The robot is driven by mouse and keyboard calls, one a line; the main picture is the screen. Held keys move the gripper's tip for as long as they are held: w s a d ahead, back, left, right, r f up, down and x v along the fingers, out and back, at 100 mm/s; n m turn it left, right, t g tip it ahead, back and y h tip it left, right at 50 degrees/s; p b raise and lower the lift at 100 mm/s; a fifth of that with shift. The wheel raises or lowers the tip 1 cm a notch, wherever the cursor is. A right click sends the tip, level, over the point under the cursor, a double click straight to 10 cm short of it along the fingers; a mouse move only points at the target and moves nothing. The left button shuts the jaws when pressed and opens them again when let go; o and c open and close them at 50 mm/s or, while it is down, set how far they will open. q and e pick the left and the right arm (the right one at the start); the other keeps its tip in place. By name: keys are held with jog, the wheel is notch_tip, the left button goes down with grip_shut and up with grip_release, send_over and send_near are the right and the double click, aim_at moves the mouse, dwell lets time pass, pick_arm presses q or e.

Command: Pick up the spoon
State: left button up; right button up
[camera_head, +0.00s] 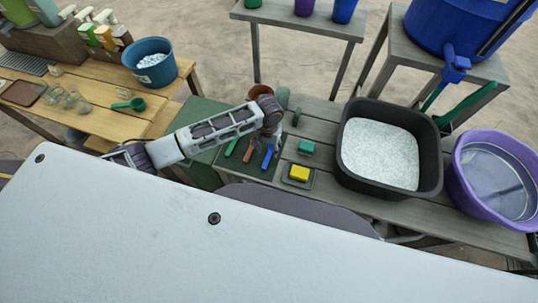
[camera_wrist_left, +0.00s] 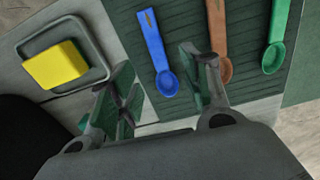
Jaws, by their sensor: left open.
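Three spoons lie side by side on a dark green ribbed mat (camera_wrist_left: 190,20): a blue spoon (camera_wrist_left: 156,52), a brown spoon (camera_wrist_left: 217,42) and a green spoon (camera_wrist_left: 277,35). In the head view the blue spoon (camera_head: 267,157), brown spoon (camera_head: 249,151) and green spoon (camera_head: 231,147) lie below my left forearm. My left gripper (camera_wrist_left: 161,94) is open and empty, with green-padded fingers. In the wrist view the blue spoon's bowl shows between the fingers, and the brown spoon is partly behind the right finger. My right gripper is not in view.
A yellow sponge (camera_wrist_left: 56,66) sits in a grey tray (camera_wrist_left: 99,71) beside the mat. A green block (camera_head: 306,147), a black tub of white granules (camera_head: 431,170) and a purple basin (camera_head: 460,190) stand to the right. A wooden table (camera_head: 98,120) is at left.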

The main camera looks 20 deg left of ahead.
aim_at(269, 154)
pick_arm(q)
jog(key=shift+f, duration=0.1)
jog(key=shift+w+f, duration=0.1)
jog(key=shift+f, duration=2.4)
jog(key=c, duration=0.9)
